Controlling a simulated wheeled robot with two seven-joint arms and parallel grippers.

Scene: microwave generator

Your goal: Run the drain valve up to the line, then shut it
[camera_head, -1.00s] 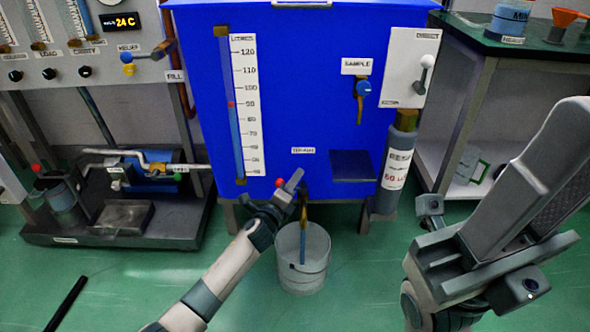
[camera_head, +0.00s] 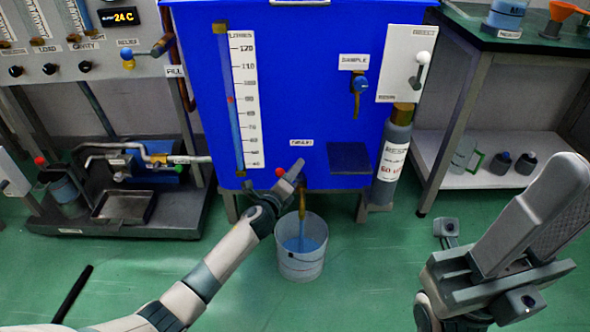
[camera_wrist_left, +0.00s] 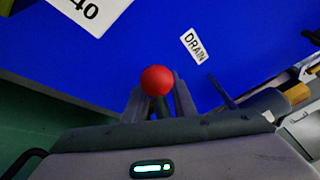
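The blue tank (camera_head: 300,100) carries a level gauge (camera_head: 237,115) with a white scale and a small red mark (camera_head: 231,99) near 90. The exact liquid level is too small to read. The drain valve's red knob (camera_head: 280,172) is low on the tank's front, below the DRAIN label (camera_head: 302,142). It also shows in the left wrist view (camera_wrist_left: 157,80), between the fingers of my left gripper (camera_wrist_left: 160,100), which seem to touch its sides. In the head view my left gripper (camera_head: 292,172) partly hides the valve. My right gripper (camera_head: 530,215) is raised at right, apart from everything; its finger gap is unclear.
A grey bucket (camera_head: 301,268) stands under the brass spout (camera_head: 303,200), with blue liquid in it. A sample valve (camera_head: 360,85) and a white lever panel (camera_head: 407,62) are higher on the tank. A grey cylinder (camera_head: 392,160) stands right.

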